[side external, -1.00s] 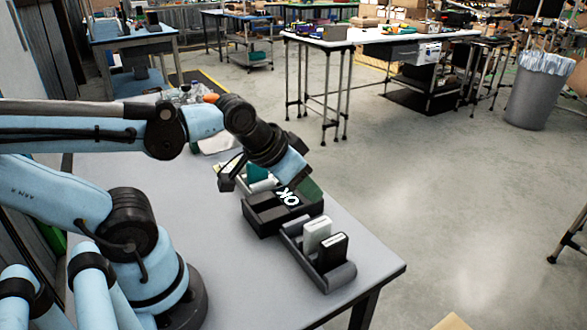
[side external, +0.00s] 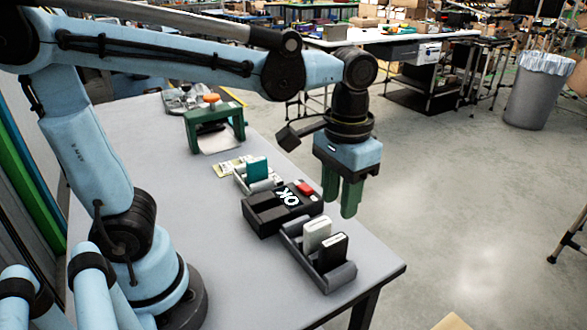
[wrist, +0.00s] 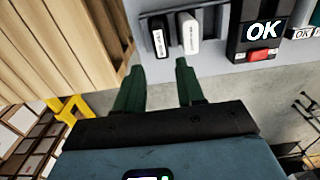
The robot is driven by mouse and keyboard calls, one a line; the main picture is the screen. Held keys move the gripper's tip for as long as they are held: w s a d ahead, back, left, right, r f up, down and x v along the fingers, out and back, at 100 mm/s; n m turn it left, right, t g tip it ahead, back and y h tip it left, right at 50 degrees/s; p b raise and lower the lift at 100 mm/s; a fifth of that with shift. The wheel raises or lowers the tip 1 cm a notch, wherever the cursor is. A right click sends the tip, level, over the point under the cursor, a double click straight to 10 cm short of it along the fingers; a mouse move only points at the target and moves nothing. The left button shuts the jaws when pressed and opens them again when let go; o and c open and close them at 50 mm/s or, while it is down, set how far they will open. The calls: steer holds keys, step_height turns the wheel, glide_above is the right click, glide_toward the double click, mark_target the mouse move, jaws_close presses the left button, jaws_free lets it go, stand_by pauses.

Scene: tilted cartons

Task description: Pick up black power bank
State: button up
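The black power bank (side external: 333,252) stands on edge, slightly tilted, in a dark grey holder (side external: 341,278) near the table's front corner. A white power bank (side external: 317,233) stands beside it in the same holder. In the wrist view the black one (wrist: 160,40) is left of the white one (wrist: 188,34), both beyond my fingertips. My gripper (side external: 340,205) points down with two green fingers, raised and right of the holder in the side view.
A black box marked OK with a red button (side external: 305,188) sits directly behind the holder. Behind it are a small tray with a teal item (side external: 257,169) and a green frame (side external: 214,122). The table (side external: 225,265) is clear left of the holder.

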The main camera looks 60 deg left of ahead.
mark_target(334, 240)
steer(key=shift+s+f, duration=0.1)
steer(key=shift+f, duration=5.5)
steer(key=c, duration=0.7)
